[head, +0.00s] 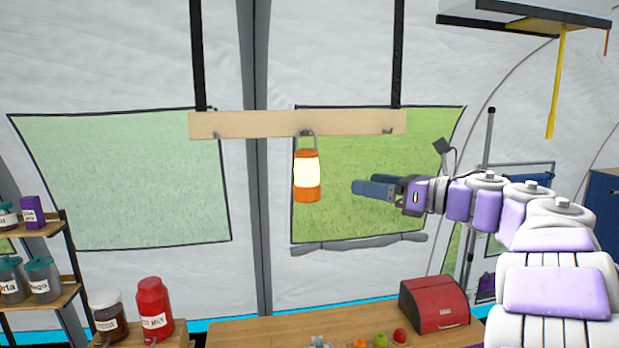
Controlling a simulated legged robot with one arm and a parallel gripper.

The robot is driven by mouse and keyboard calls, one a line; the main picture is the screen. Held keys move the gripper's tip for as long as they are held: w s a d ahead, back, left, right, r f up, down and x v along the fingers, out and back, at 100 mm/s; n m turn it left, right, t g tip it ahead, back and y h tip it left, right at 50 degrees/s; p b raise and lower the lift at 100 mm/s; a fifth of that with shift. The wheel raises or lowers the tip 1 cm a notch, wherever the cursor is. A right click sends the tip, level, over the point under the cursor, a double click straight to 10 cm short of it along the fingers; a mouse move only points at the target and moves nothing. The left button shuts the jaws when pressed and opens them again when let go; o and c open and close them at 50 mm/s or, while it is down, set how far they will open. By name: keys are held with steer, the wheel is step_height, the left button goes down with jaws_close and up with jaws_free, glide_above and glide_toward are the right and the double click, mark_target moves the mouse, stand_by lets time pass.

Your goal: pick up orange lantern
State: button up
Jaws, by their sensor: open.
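The orange lantern (307,192) hangs upright by its grey handle from a hook on a wooden board, in the middle of the head view. Its middle section glows pale yellow between an orange top and an orange base. My gripper (355,189) is to the right of the lantern at about the height of its lower part. Its dark blue fingers point left toward the lantern, and nothing is between them. A gap shows in the picture between the fingertips and the lantern. The gripper is open.
The wooden board (260,124) hangs from two black straps. Below are a wooden counter (260,333), a red bread box (435,305) and some small fruit. Jars and a shelf (50,296) stand at left. The air around the lantern looks clear.

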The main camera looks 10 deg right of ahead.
mark_target(318, 173)
steer(key=x, duration=0.5)
steer(key=p+x, duration=0.1)
steer(key=x, duration=0.4)
steer(key=shift+s+a+r, duration=0.1)
steer(key=shift+s+a, duration=0.05)
steer(key=shift+a, duration=0.15)
steer(key=shift+p+x, duration=0.45)
steer(key=shift+x, duration=0.3)
steer(key=p+x, duration=0.1)
steer(key=x, duration=0.3)
steer(key=shift+w+a+r, duration=0.1)
steer(key=shift+w+a, duration=0.05)
steer(key=shift+w, duration=0.2)
steer(key=shift+s, duration=0.15)
steer(key=shift+c, duration=0.2)
steer(key=c, duration=1.4)
